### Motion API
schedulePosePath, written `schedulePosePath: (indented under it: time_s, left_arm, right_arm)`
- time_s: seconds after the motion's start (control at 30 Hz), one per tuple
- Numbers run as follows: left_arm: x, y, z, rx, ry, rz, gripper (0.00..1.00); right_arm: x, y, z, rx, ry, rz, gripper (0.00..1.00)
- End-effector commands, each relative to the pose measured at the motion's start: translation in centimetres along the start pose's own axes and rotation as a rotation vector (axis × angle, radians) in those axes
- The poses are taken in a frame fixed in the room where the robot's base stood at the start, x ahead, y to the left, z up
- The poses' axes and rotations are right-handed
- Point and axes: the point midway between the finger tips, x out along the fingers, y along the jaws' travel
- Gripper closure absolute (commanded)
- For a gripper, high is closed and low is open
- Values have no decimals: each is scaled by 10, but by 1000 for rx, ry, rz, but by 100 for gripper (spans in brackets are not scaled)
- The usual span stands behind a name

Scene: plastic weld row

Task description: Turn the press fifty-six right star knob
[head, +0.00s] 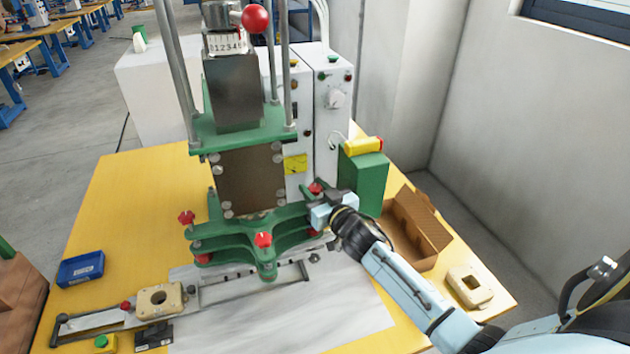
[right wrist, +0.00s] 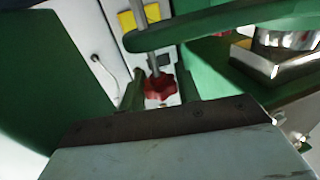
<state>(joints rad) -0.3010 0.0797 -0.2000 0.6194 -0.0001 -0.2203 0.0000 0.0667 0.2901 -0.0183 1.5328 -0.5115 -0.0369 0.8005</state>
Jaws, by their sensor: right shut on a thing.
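The press (head: 252,175) is a green and grey machine with steel columns on a yellow table. Its right star knob (head: 316,188) is red and sits on a green arm at the press's right side. My right gripper (head: 318,208) reaches in from the right and is shut on this knob. In the right wrist view, the red knob (right wrist: 160,88) lies between my two fingers (right wrist: 160,92), with its rod running past a green arm (right wrist: 200,25). The left star knob (head: 186,217) and front star knob (head: 263,240) are clear of me. My left gripper is not in view.
A green block with a yellow-and-red part (head: 362,146) on top stands close behind my right gripper. An open cardboard box (head: 418,225) lies right of my forearm. A blue tray (head: 81,268) and a beige part (head: 160,299) are at the left.

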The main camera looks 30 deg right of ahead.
Motion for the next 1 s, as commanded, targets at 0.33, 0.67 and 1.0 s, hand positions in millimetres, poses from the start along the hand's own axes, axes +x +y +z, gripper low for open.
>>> schedulePosePath:
  time_s: [0.33,0.67,1.0]
  left_arm:
    - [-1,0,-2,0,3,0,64]
    - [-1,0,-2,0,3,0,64]
    - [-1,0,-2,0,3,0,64]
  right_arm:
    - [0,0,0,3,1,-19,90]
    - [0,0,0,2,1,-17,46]
    - [-16,1,2,2,-1,-17,46]
